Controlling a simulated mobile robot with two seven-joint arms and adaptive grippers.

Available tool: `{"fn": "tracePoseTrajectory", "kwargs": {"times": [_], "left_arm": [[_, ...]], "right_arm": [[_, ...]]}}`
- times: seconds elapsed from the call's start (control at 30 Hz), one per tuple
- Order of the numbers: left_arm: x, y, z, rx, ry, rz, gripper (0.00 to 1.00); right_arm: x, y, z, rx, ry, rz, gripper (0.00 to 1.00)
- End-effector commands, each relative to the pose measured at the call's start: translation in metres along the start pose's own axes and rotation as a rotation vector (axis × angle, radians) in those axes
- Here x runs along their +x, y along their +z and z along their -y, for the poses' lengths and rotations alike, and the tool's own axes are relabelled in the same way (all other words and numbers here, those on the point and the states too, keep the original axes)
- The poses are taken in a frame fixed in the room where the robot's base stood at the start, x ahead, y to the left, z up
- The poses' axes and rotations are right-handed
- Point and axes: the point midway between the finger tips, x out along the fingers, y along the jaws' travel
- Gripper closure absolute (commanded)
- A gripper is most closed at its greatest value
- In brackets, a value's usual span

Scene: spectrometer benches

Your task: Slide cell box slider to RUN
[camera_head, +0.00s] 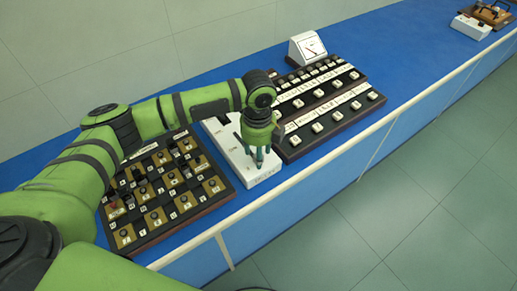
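The cell box looks to be the white narrow box (265,177) on the blue bench, between two dark panels. Small dark marks or labels show on its top. My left gripper (259,160) points down over the middle of this box, with its fingers low at or just above its surface. The slider itself is hidden or too small to make out by the fingers, so its position cannot be read. Whether the fingers are apart or closed on something cannot be told. My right gripper is not in view.
A dark board with brass squares and knobs (134,239) lies left of the white box. A stepped black panel with white keys (324,127) stands right, with a white meter (307,48) behind.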

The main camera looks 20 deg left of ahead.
Motion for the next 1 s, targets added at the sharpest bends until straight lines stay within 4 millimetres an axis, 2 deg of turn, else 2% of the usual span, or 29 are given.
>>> {"fn": "tracePoseTrajectory", "kwargs": {"times": [0.2,0.3,0.33,0.43,0.47,0.7,1.0], "left_arm": [[0.006,-0.001,0.000,0.001,-0.001,0.000,0.51],[0.005,-0.001,0.000,0.001,-0.001,0.000,0.51],[0.005,-0.001,0.000,0.001,-0.001,0.000,0.55],[0.005,-0.001,0.000,0.001,-0.001,0.000,0.95],[0.005,-0.001,0.000,0.001,-0.001,0.000,1.00],[0.005,0.005,0.000,-0.002,-0.001,0.001,1.00],[0.005,0.068,0.001,-0.007,-0.002,0.004,1.00]], "right_arm": [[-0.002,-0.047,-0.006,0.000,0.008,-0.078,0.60],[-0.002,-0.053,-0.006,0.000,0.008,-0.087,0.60],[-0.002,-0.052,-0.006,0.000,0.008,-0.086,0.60],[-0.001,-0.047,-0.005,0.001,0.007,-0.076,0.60],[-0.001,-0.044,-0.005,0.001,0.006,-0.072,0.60],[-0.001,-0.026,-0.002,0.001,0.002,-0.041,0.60],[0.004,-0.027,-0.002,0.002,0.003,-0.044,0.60]]}}
